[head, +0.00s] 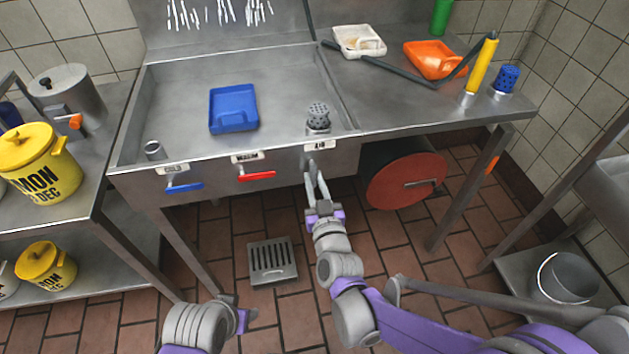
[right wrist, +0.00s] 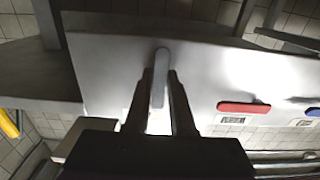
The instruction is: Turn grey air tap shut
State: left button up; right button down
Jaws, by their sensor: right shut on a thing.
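The grey air tap is on the front panel of the steel sink bench. Its grey lever (right wrist: 160,75) stands between the two fingers of my right gripper (right wrist: 160,85) in the right wrist view, lengthwise and at about a right angle to the red lever. In the head view my right gripper (head: 312,176) reaches up from below to the panel under the rightmost label (head: 319,144); its fingers mostly hide the grey lever there. It is shut on the lever. My left gripper (head: 246,314) shows only partly at the bottom of the head view, away from the taps; its jaws are unclear.
A red tap lever (head: 256,176) and a blue tap lever (head: 184,187) lie level on the same panel, to the left. A red-faced drum (head: 405,182) is close on the right under the bench. A floor drain grate (head: 272,262) lies below.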

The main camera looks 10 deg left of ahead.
aim_at(326, 158)
dwell(0.7)
jog(key=n+p, duration=0.1)
jog(key=n, duration=0.2)
jog(key=d+r+n+p, duration=0.1)
jog(key=n, duration=0.2)
jog(key=d+n+p, duration=0.1)
jog(key=n+p, duration=0.1)
jog(key=n, duration=0.1)
jog(key=shift+w+d+r, duration=0.15)
jog(key=shift+w+d, duration=0.1)
jog(key=shift+w, duration=0.15)
jog(key=n, duration=0.1)
jog(key=r+n+p, duration=0.1)
jog(key=n, duration=0.1)
jog(key=n+p, duration=0.1)
jog(key=shift+w+d+r+n, duration=0.1)
jog(key=shift+d+r+n, duration=0.05)
jog(key=shift+d+n, duration=0.25)
jog(key=shift+r+n+p, duration=0.25)
jog(key=shift+n+p, duration=0.3)
jog(key=shift+n, duration=0.5)
jog(key=shift+r+n+p, duration=0.25)
jog(key=shift+n+p, duration=0.3)
jog(key=shift+n, duration=0.5)
jog(key=c, duration=0.8)
grip_release()
jog(key=shift+o, duration=0.2)
